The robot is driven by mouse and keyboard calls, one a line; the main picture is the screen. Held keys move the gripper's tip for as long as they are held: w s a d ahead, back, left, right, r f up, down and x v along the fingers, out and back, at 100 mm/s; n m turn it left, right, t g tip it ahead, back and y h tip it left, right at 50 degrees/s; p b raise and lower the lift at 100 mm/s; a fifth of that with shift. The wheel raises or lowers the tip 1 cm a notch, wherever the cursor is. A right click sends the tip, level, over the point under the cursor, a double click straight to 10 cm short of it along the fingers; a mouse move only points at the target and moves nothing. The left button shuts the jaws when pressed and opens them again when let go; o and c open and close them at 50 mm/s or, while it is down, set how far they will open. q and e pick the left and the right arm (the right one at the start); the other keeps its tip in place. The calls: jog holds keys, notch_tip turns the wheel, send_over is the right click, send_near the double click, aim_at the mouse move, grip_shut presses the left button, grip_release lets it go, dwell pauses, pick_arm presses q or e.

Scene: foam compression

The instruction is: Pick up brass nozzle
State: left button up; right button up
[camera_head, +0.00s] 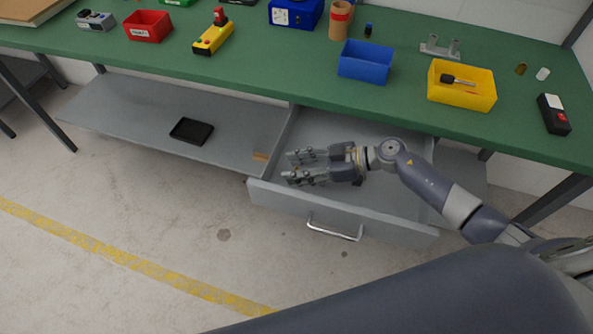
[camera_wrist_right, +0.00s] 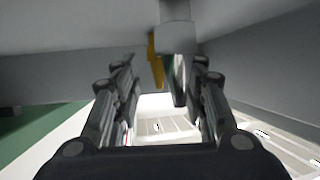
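My right gripper (camera_head: 294,166) is inside the open grey drawer (camera_head: 340,212), near its left end, with its two fingers apart. In the right wrist view the fingers (camera_wrist_right: 165,85) stand open on either side of a narrow brass-coloured piece (camera_wrist_right: 155,60). This may be the brass nozzle; in the head view only a small yellowish spot shows between the fingers. Just right of it in the wrist view are a grey cylinder (camera_wrist_right: 176,36) and a dark shiny part. I cannot tell whether the fingers touch anything. My left gripper is not in view.
A black tray (camera_head: 192,131) lies on the grey shelf left of the drawer. The drawer's right part looks clear.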

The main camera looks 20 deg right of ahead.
jog(key=shift+w+a+f, duration=0.1)
jog(key=shift+w+a, duration=0.05)
grip_shut()
